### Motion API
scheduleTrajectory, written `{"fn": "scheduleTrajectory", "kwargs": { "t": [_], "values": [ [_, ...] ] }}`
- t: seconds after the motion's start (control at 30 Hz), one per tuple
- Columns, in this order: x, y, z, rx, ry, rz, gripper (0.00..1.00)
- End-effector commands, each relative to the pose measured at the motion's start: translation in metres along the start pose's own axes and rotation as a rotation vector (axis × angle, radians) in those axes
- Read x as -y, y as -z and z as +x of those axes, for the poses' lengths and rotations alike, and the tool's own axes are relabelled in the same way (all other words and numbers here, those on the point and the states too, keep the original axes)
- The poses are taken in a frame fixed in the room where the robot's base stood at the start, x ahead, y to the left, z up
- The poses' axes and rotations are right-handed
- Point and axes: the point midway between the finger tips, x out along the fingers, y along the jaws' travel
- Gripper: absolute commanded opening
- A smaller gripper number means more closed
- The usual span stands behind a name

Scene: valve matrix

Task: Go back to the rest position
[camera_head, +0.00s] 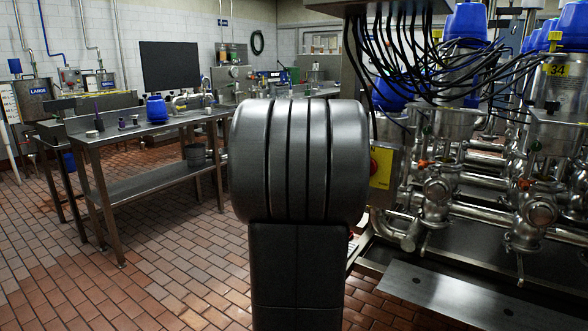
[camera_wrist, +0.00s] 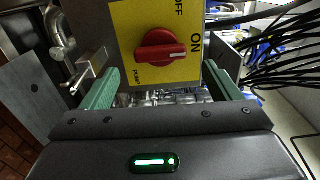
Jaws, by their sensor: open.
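In the wrist view my gripper (camera_wrist: 161,68) is open, its two green fingers apart with nothing held between them. A red rotary switch (camera_wrist: 160,51) on a yellow plate (camera_wrist: 126,20) is in front of the fingers. The switch's white mark lies on the side of the word ON. The fingers look apart from the switch; the exact gap is hard to tell. In the head view the yellow plate (camera_head: 383,168) shows partly to the right of my dark arm, which fills the middle. My gripper is hidden there.
Valve pipework (camera_head: 440,190) with blue-topped actuators and hanging black cables (camera_head: 400,45) stands close on the right. A steel table (camera_head: 150,127) with a blue container (camera_head: 156,109) is on the left. Tiled floor (camera_head: 165,255) is clear at the front left.

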Motion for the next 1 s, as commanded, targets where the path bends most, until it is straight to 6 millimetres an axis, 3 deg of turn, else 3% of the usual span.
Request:
{"fn": "scheduleTrajectory", "kwargs": {
  "t": [0.2,0.27,1.0],
  "values": [
    [-0.001,0.001,0.045,-0.002,0.0,0.0,0.84],
    [0.006,-0.001,0.041,0.002,-0.001,-0.087,0.84],
    [0.008,-0.002,0.041,0.002,-0.002,-0.907,0.84]
  ]
}}
